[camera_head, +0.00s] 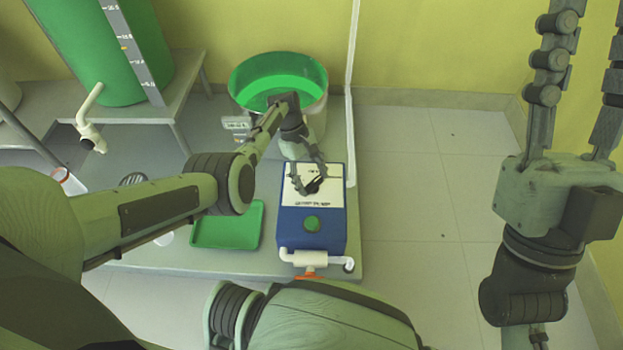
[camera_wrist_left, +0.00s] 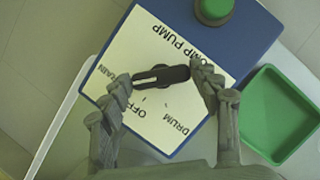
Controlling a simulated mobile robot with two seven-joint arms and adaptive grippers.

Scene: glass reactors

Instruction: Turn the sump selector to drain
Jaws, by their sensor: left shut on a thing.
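The sump selector is a black bar-shaped knob (camera_wrist_left: 162,76) on the white label plate of the blue sump pump box (camera_head: 293,228). In the left wrist view the plate reads SUMP PUMP, OFF and DRUM, plus a label ending in AIN, partly hidden by a finger. A pale line on the knob's left end points left, roughly toward that partly hidden label. My left gripper (camera_head: 311,184) is shut on the knob, one finger at each end; it also shows in the left wrist view (camera_wrist_left: 160,82). My right gripper (camera_head: 588,45) is open and empty, far right, away from the box.
A green button (camera_head: 312,223) sits on the box near white piping (camera_head: 303,259). A green tray (camera_head: 227,228) lies left of the box. A green-rimmed tub (camera_head: 279,68) stands behind it. A green tank (camera_head: 100,50) with a white tap (camera_head: 90,130) is at upper left. The right floor is clear.

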